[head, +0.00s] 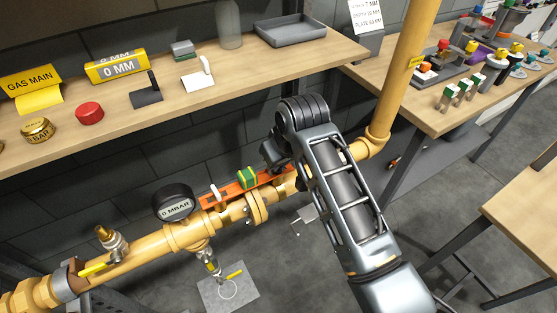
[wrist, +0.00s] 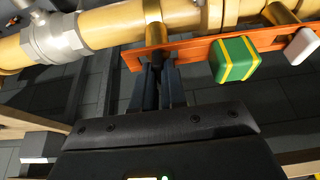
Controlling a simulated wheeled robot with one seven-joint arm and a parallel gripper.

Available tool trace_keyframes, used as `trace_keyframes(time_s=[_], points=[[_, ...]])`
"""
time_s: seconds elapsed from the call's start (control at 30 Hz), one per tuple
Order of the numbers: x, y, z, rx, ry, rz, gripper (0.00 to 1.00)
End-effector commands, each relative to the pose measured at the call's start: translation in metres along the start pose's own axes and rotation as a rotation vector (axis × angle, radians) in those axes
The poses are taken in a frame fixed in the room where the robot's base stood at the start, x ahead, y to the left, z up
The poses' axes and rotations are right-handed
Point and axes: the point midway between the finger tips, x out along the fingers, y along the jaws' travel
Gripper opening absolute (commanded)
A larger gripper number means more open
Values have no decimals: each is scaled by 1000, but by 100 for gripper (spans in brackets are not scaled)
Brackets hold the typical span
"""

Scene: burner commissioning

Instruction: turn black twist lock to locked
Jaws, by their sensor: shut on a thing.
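The black twist lock (wrist: 156,57) is a small dark knob at the left end of an orange plate (wrist: 186,51), in front of the yellow pipe. My gripper (wrist: 158,72) is shut on it in the wrist view, with a finger on each side. The fingers hide most of the knob, so I cannot tell its exact angle. In the head view my arm covers the lock; the orange plate (head: 213,203) shows to the left of my wrist.
A green block with yellow stripes (wrist: 235,59) and a white knob (wrist: 302,46) sit on the same plate, to the right of my fingers. The yellow pipe (wrist: 104,23) runs close behind. A round gauge (head: 174,203) and a shelf (head: 237,83) are nearby.

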Motion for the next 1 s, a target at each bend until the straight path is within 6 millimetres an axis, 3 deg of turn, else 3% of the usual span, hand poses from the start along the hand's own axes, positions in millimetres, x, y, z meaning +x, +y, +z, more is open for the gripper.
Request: trace_keyframes(time_s=[0.5, 0.53, 0.8, 1.0], points=[[-1, 0, -1, 21, 2, 9, 0], [-1, 0, -1, 21, 2, 9, 13], [0, 0, 0, 20, 1, 9, 37], [0, 0, 0, 19, 0, 8, 37]])
